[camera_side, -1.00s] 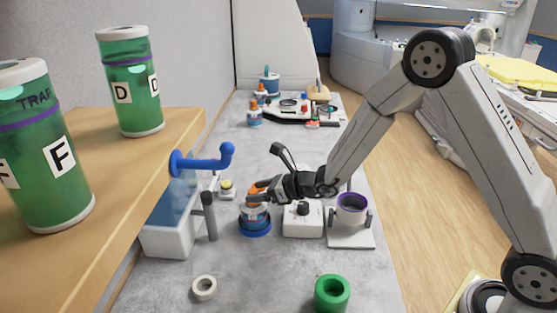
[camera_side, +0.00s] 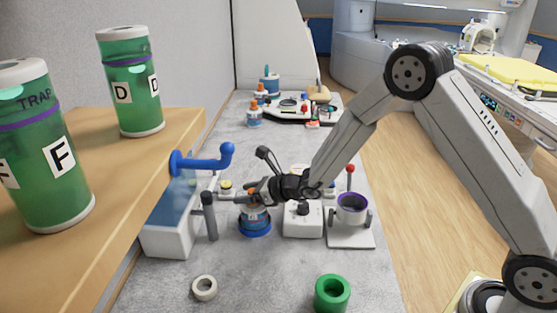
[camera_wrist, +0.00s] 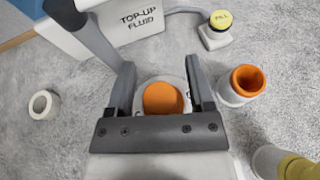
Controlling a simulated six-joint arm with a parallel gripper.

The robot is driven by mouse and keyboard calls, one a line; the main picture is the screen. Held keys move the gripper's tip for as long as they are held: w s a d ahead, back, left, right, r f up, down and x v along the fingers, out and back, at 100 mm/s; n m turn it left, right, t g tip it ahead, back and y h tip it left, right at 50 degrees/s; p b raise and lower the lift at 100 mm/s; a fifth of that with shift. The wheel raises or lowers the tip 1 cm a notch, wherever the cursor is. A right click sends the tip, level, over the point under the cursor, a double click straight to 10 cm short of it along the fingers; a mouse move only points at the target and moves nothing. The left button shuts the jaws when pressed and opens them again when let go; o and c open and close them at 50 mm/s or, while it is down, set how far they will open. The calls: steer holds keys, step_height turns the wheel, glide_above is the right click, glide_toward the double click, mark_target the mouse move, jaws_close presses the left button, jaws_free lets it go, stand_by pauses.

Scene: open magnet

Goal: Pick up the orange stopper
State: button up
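The orange stopper (camera_wrist: 162,98) shows in the wrist view as a round orange disc on a pale round top, between my two fingers. A gap shows on each side of it. In the side view my gripper (camera_side: 252,195) is at the top of a small bottle (camera_side: 255,214) that stands in a blue base (camera_side: 255,229). The fingers hide most of the stopper there. My gripper also shows in the wrist view (camera_wrist: 163,88), open, its fingers on either side of the stopper. I cannot tell how far down the fingers reach.
A white cup with an orange rim (camera_wrist: 245,82) stands close to the right finger. A dark grey post (camera_side: 210,216) is left of the bottle. A white box with a knob (camera_side: 303,219) is to its right. The front bench has a green ring (camera_side: 332,293) and a pale ring (camera_side: 204,288).

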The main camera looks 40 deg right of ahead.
jaws_close()
steer(key=shift+r, duration=0.15)
steer(key=shift+r, duration=0.9)
steer(key=s+d+r, duration=0.2)
steer(key=s+r, duration=0.9)
steer(key=s, duration=0.2)
steer(key=shift+s, duration=0.4)
